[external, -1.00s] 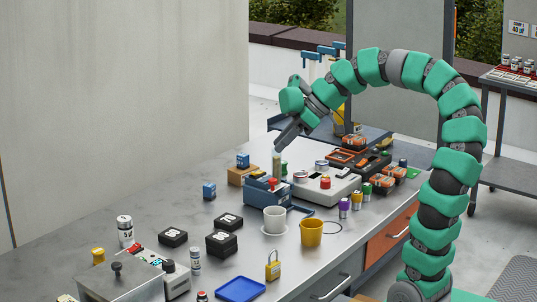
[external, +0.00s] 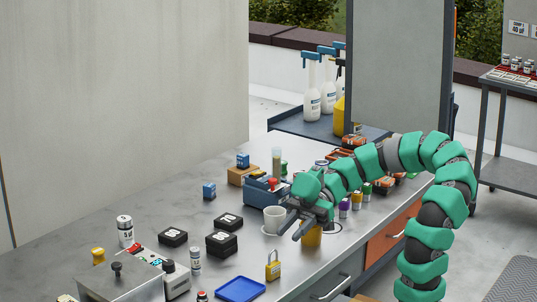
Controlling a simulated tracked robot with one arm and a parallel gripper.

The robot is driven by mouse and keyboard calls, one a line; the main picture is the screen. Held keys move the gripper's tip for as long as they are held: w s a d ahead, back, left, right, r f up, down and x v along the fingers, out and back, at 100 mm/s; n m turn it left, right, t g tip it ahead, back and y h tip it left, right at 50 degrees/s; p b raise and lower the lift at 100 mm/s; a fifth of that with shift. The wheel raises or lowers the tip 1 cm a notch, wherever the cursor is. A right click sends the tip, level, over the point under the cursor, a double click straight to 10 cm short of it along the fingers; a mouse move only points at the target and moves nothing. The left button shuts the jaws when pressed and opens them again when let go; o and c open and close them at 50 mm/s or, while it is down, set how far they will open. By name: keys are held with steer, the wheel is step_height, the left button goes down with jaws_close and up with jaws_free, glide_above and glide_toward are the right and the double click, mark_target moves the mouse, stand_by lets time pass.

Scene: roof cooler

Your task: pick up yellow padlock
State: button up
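The yellow padlock (external: 273,268) stands upright on the metal workbench (external: 150,203), near its front edge, with its shackle up. It is just right of and behind a blue tray. My gripper (external: 287,231) is above the bench, up and to the right of the padlock in the picture, and apart from it. Its two dark fingers are spread, with nothing seen between them.
The blue tray (external: 240,289) lies close to the padlock. Black boxes (external: 222,243) and a small grey cylinder (external: 195,258) stand to the left. Bare bench lies between the black boxes and the padlock.

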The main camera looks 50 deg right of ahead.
mark_target(273, 251)
steer(key=shift+x, duration=1.2)
steer(key=shift+w+f+b+x, duration=0.15)
steer(key=shift+b+x, duration=0.15)
steer(key=shift+x, duration=0.6)
steer(key=shift+f+b+x, duration=0.1)
steer(key=shift+b+x, duration=0.2)
steer(key=shift+x, duration=0.6)
steer(key=shift+w+f+b+x, duration=0.15)
steer(key=shift+b+x, duration=0.15)
steer(key=shift+x, duration=0.6)
steer(key=shift+d, duration=0.15)
jaws_close()
